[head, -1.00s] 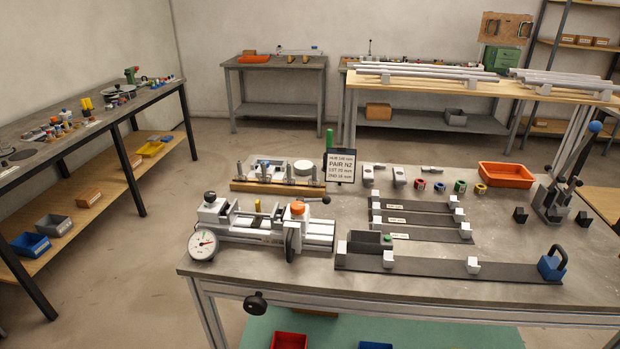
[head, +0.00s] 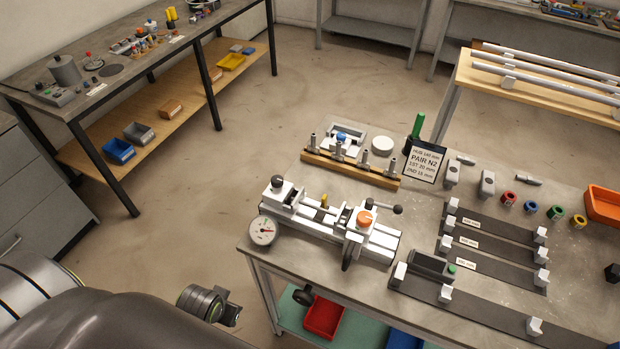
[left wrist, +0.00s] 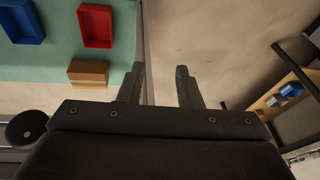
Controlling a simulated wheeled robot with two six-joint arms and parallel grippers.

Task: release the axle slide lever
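The frame jig (head: 330,225) stands on the near left part of the workbench, with a dial gauge (head: 262,231) at its left end. On its right, a slide block carries an orange knob (head: 365,218) and a lever with a black ball end (head: 397,210); a dark disc hangs at its front. I cannot tell for sure which part is the axle slide lever. My left gripper (head: 232,312) is off the bench's left front corner, apart from the jig. In the left wrist view its fingers (left wrist: 160,72) are apart with nothing between them. My right gripper is out of view.
Red (head: 323,317) and blue bins lie on the lower shelf. A sign (head: 425,160) and a post rack (head: 350,170) stand behind the jig. Floor left of the bench is clear.

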